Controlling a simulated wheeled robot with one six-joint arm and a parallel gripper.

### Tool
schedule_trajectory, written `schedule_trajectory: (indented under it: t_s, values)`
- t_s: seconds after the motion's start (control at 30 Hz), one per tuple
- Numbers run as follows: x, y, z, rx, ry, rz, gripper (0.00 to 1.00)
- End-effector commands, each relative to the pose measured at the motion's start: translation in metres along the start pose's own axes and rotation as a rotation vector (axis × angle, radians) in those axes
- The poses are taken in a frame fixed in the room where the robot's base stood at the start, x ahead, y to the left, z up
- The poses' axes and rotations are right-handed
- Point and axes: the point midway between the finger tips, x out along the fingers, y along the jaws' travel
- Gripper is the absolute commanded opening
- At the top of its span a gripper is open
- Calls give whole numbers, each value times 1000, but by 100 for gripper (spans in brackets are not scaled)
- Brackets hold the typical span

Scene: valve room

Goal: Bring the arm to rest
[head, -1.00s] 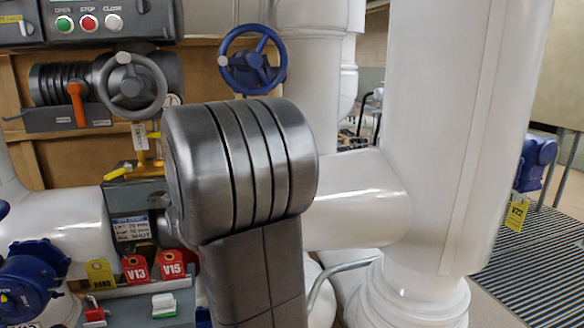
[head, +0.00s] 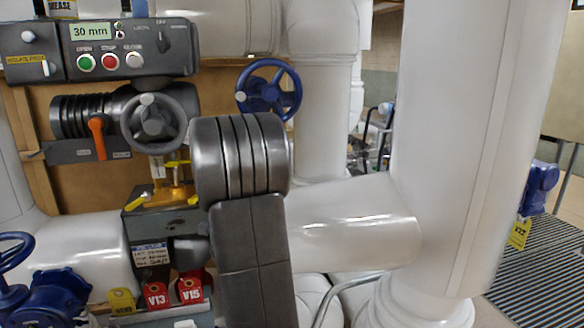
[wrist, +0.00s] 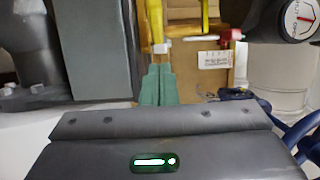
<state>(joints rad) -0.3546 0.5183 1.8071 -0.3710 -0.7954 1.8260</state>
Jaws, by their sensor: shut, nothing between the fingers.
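My arm (head: 245,200) stands in the middle of the head view, a grey metal link with a rounded, ribbed elbow. It hides my gripper in that view. In the wrist view my gripper (wrist: 156,70) shows its two green fingers side by side and touching, shut with nothing between them. The dark gripper body with a lit green indicator fills the bottom of that view. Yellow bars (wrist: 157,25) hang just beyond the fingertips; I cannot tell the exact gap.
A control box (head: 122,50) reading 30 mm, a grey handwheel (head: 150,118), an orange lever (head: 97,135) and a blue handwheel (head: 268,90) are behind. A thick white pipe (head: 455,130) stands close right.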

Motion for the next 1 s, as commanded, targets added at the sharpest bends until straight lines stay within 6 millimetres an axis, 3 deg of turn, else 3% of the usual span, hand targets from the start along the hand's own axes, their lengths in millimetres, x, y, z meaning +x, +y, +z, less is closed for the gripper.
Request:
schedule_trajectory:
  t_s: [0.53, 0.73, 1.0]
  values:
    - [-2, -1, -22, 14, -183, 6, 0]
    - [-4, 4, -61, 11, -176, 4, 0]
    - [-58, 3, -70, 13, -176, 4, 0]
